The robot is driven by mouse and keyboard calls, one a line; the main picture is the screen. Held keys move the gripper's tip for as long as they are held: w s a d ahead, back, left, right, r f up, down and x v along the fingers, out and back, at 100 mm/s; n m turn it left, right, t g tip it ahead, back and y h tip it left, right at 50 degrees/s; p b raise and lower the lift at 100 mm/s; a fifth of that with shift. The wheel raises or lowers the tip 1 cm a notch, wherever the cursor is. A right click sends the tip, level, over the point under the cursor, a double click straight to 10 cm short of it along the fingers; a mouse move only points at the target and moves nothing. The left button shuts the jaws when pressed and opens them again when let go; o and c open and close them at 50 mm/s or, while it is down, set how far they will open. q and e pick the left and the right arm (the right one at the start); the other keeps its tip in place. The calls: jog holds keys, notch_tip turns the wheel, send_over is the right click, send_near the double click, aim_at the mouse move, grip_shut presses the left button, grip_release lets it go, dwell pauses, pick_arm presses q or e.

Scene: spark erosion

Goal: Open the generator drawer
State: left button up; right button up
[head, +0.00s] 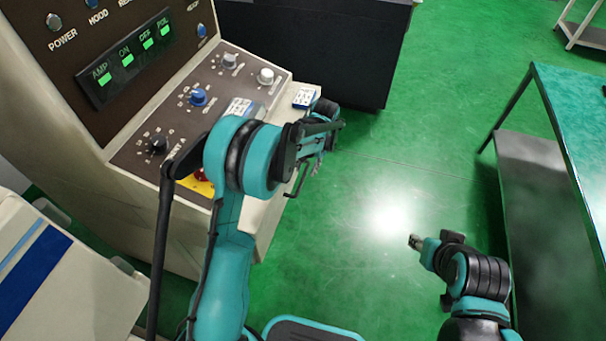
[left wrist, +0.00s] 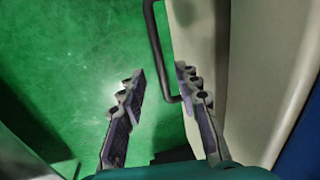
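In the left wrist view, a black bar handle (left wrist: 156,40) stands out from a cream panel (left wrist: 205,40), which looks like the generator's front. My left gripper (left wrist: 160,70) is open, one finger on each side of the handle in the picture. I see no clear contact, and the depth between fingers and bar is hard to judge. In the head view, my left arm hides most of the drawer area, and a thin dark bar (head: 299,182) shows below the gripper. My right gripper (head: 416,242) is far from the cabinet, over the floor; its fingers are too small to read.
The generator's sloped control panel (head: 130,150) with knobs and a lit display (head: 130,58) is at the left. A dark cabinet (head: 320,45) stands behind. A green-topped table (head: 575,110) is at the right. Green floor (head: 390,170) lies clear between.

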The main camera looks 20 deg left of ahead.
aim_at(303, 177)
pick_arm(q)
jog(key=f, duration=0.2)
jog(key=f+b, duration=0.1)
jog(key=f, duration=0.1)
jog(key=shift+a, duration=0.4)
grip_shut()
jog(key=s+d, duration=0.1)
jog(key=d, duration=2.8)
